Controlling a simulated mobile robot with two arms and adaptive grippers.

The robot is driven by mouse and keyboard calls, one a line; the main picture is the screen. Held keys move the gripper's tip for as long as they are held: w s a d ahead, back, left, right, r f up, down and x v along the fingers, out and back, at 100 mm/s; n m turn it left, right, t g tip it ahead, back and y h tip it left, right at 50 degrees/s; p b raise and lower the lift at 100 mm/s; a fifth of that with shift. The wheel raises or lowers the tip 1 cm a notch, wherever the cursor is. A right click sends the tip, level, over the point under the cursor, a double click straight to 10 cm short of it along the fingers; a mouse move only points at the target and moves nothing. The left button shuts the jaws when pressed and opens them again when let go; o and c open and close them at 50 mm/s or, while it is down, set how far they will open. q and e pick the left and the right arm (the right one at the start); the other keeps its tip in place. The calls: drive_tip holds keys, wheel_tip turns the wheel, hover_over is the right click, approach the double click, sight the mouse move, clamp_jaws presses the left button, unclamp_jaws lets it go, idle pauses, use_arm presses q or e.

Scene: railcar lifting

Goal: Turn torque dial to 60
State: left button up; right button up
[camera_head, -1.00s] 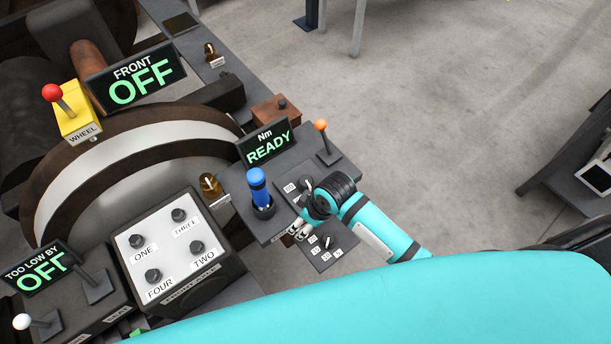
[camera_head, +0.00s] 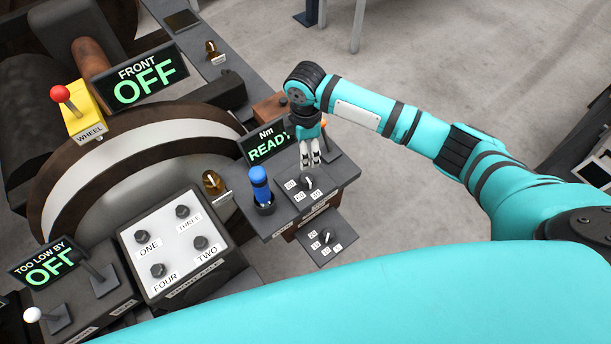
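Two small dials with black knobs and white number labels show. One, the upper dial (camera_head: 307,183), sits on the dark panel just below the Nm display (camera_head: 267,147). The lower dial (camera_head: 326,238) is on a lower plate nearer me. The labels are too small to read surely, and I cannot tell which is the torque dial or what value either points to. The Nm display reads READY, its right end covered by my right gripper (camera_head: 310,164). That gripper points down just beyond the upper dial, apart from it, empty, its fingers slightly apart. My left gripper is not in view.
A blue-handled lever (camera_head: 260,186) stands left of the upper dial. An orange-topped lever (camera_head: 325,140) is partly hidden behind my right gripper. A white panel with several knobs (camera_head: 177,241) is at lower left. Open floor (camera_head: 440,70) lies beyond the console.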

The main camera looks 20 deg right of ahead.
sight(306, 177)
wheel_tip(306, 177, down, 14)
drive_tip(key=shift+r, duration=0.25)
drive_tip(key=shift+f, duration=0.6)
drive_tip(key=c, duration=1.1)
drive_tip(key=shift+c, duration=0.2)
